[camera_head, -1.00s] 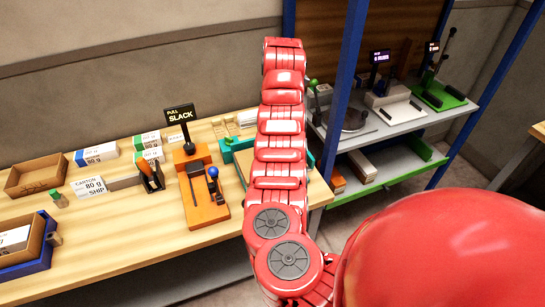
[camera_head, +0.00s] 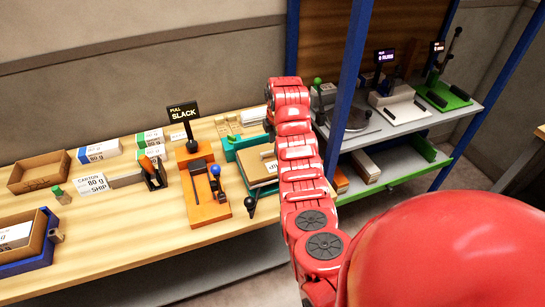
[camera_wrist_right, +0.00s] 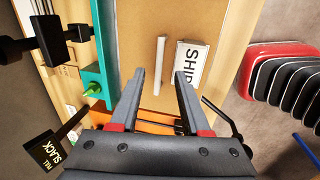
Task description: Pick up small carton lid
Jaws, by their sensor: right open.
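In the right wrist view a flat tan cardboard surface (camera_wrist_right: 141,30) with a white strip and a SHIP label lies under my right gripper (camera_wrist_right: 160,76). I take it to be the small carton lid; the seam to any carton below cannot be seen. The gripper is open, its two fingers apart over the white strip, with nothing between them. In the head view the cardboard (camera_head: 255,163) sits in a teal fixture (camera_head: 232,146) and is partly hidden by my right arm. The right gripper's fingers are hidden there. My left gripper is not in view.
An orange lever station (camera_head: 205,205) with a PULL SLACK sign (camera_head: 183,112) stands left of the fixture. A black-knobbed lever (camera_head: 251,203) stands in front of the cardboard. Paper reams, an open box (camera_head: 38,173) and a blue tray (camera_head: 30,263) occupy the left of the bench.

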